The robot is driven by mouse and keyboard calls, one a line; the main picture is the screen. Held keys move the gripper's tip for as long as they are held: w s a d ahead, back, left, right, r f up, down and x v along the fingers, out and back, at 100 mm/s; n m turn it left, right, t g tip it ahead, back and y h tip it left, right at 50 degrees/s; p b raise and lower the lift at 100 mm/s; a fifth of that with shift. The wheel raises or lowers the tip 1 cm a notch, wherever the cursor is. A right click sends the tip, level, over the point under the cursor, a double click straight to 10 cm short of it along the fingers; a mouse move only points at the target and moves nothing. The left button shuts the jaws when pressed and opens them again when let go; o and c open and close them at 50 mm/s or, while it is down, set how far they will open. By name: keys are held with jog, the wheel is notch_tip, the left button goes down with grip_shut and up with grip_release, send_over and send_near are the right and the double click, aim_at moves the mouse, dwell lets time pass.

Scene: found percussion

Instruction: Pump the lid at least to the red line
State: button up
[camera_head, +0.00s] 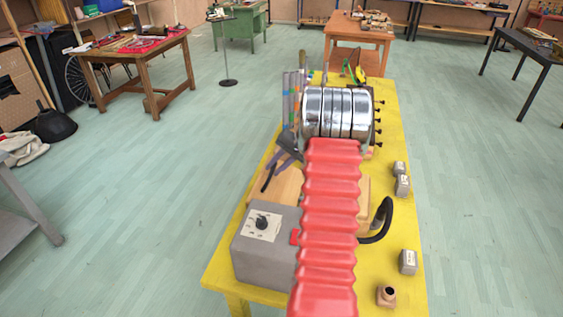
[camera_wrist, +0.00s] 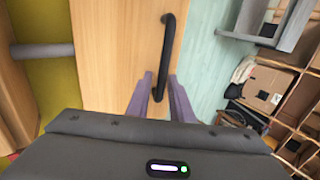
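A pale wooden panel, which looks like the lid (camera_head: 285,189), is on the yellow table in the head view and fills the middle of the wrist view (camera_wrist: 110,60). A black bar handle (camera_wrist: 165,50) is fixed to it; it also shows in the head view (camera_head: 268,178). My gripper (camera_wrist: 160,78) has two purple fingers, open, one on each side of the handle's near end, with gaps beside it. Whether they surround the bar in depth is unclear. In the head view, my gripper (camera_head: 283,160) is partly hidden near the handle. I see no red line.
A red ribbed sleeve (camera_head: 328,220) and chrome banded cylinder (camera_head: 337,112) block much of the yellow table (camera_head: 225,265). A grey box with a knob (camera_head: 264,245) stands in front, a black hose (camera_head: 382,218) at right. Small grey blocks (camera_head: 408,262) line the right edge.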

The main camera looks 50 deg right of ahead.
jog(key=shift+w+a+f, duration=0.15)
jog(key=shift+w+f, duration=0.15)
jog(key=shift+f, duration=0.2)
jog(key=shift+c, duration=0.4)
grip_shut()
jog(key=shift+f, duration=0.15)
jog(key=shift+x, duration=0.75)
jog(key=shift+f, duration=0.1)
